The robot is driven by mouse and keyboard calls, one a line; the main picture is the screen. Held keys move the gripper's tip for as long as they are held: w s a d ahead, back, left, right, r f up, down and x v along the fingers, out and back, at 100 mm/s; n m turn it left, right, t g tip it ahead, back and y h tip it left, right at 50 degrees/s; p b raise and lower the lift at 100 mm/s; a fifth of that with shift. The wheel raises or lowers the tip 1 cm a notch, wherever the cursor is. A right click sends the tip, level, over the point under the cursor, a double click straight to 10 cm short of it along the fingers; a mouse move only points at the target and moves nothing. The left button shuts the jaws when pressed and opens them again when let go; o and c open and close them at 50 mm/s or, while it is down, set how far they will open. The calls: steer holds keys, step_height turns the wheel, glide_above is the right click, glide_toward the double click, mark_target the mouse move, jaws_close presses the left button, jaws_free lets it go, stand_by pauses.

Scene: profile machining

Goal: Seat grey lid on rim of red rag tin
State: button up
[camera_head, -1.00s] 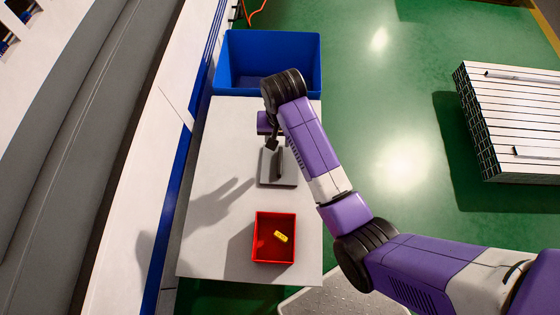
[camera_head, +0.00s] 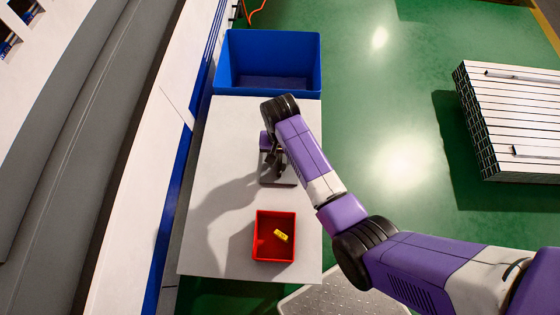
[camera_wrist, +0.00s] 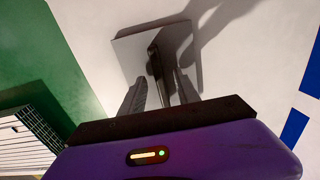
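The grey lid (camera_head: 268,180) lies flat on the pale table, with a dark upright handle that shows in the wrist view (camera_wrist: 156,66). The red rag tin (camera_head: 257,240) stands apart, nearer the front of the table. It is open at the top and holds a small yellow thing (camera_head: 281,235). My gripper (camera_wrist: 160,78) points down above the lid. Its two fingers are spread, with the handle seen in the gap between them. I cannot tell how far down the handle they reach. In the head view my arm hides part of the lid.
A blue bin (camera_head: 268,84) stands at the far end of the table (camera_head: 210,245). A long machine bed (camera_head: 140,170) runs along the left. A stack of profiles (camera_head: 510,120) lies on the green floor at right. The table left of the tin is clear.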

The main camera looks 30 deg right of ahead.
jaws_close()
steer(key=shift+r, duration=0.1)
stand_by(0.3)
